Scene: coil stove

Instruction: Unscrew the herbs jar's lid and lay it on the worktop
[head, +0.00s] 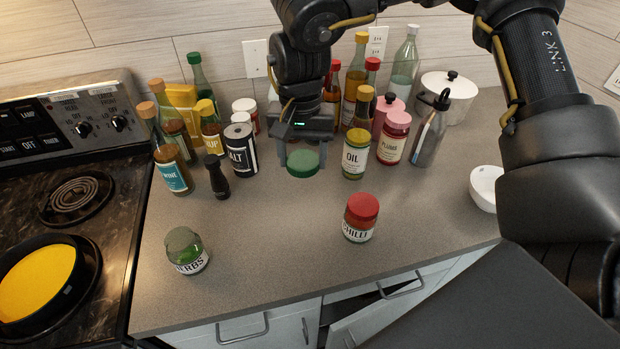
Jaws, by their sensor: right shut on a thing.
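The herbs jar (188,255) stands upright on the worktop (270,255) at the front left, near the stove. It is clear glass with a white label, and its top shows no lid. My right gripper (303,160) is shut on a round green lid (303,164), one finger on each side. The lid is level, behind and to the right of the jar, over the middle of the worktop. I cannot tell whether the lid touches the surface. My left gripper is out of view.
A chilli jar (360,218) with a red lid stands at the front. Salt (240,150), a dark shaker (216,177) and bottles crowd the left back; an oil jar (355,155) and more bottles stand right. A pan (75,290) is on the stove. The middle front is clear.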

